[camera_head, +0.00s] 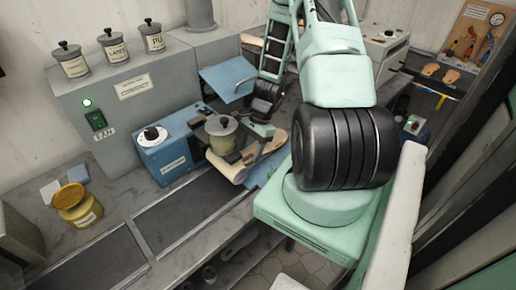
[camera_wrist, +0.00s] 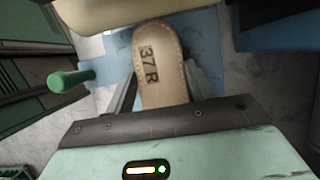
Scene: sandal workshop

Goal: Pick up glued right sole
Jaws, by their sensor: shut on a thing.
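The right sole (camera_wrist: 160,65) is tan with a stitched-looking edge and is marked "37 R" in the wrist view. It lies between the two fingers of my gripper (camera_wrist: 163,88), which is shut on it. The end near my palm is hidden by the gripper body. In the head view, the tan sole (camera_head: 272,147) shows beside the blue gluing machine (camera_head: 168,150), partly covered by my gripper (camera_head: 259,140). A blue plate (camera_wrist: 205,35) is under and behind the sole; I cannot tell whether the sole touches it.
A cream roller (camera_head: 225,167) is close beside the sole. A green handle (camera_wrist: 70,80) sticks out left in the wrist view. A yellow jar (camera_head: 79,207) stands on the grey bench. Two tan pieces (camera_head: 440,73) lie at the back right. A grey cabinet (camera_head: 125,100) carries several canisters.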

